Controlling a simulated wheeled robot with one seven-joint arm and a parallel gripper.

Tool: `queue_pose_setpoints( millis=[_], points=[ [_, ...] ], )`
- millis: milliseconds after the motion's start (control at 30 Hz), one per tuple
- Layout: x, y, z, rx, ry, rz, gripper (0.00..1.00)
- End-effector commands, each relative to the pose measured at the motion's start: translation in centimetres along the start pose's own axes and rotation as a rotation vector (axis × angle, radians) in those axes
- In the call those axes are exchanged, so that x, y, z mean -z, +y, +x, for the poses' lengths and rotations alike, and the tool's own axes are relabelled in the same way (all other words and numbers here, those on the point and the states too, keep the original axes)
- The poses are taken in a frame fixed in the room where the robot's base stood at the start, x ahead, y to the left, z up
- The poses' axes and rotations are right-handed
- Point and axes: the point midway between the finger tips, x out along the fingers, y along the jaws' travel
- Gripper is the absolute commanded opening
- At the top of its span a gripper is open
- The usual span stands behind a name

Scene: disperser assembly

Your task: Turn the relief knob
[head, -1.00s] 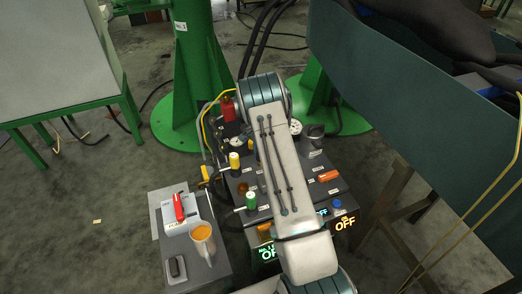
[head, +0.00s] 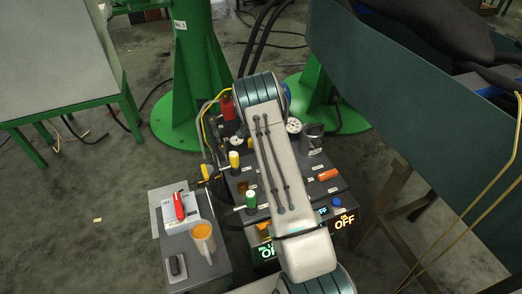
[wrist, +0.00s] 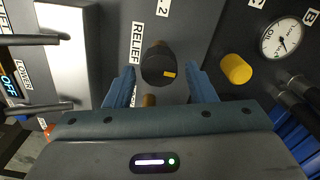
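The relief knob (wrist: 158,66) is a dark round knob with a small yellow mark, beside the "RELIEF" label (wrist: 137,42) in the wrist view. My gripper (wrist: 160,82) comes in from the lower edge of that view, its two blue fingers apart, one on each side of the knob. Gaps show between the knob and both fingers, so it does not look gripped. In the head view my arm hides the gripper, and I cannot make out the relief knob there.
A yellow knob (wrist: 236,68) and an oil gauge (wrist: 287,38) lie right of the gripper in the wrist view; two metal rods (wrist: 35,107) stand at left.

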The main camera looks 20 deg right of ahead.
Motion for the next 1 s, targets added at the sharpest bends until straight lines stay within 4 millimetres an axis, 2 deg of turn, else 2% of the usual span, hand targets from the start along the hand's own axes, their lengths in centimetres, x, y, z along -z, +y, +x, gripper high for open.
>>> queue_pose_setpoints(
  millis=[267,433,567,800,1000],
  points=[
    [-0.1,0.0,0.0,-0.001,-0.001,-0.001,0.56],
    [0.0,0.0,-1.3,0.000,-0.001,-0.001,0.56],
    [0.0,0.0,-3.9,0.001,0.000,-0.001,0.56],
    [0.0,-0.1,-9.4,0.002,0.000,-0.001,0.56],
    [0.0,0.0,-12.6,0.000,-0.001,0.000,0.56]
  ],
)
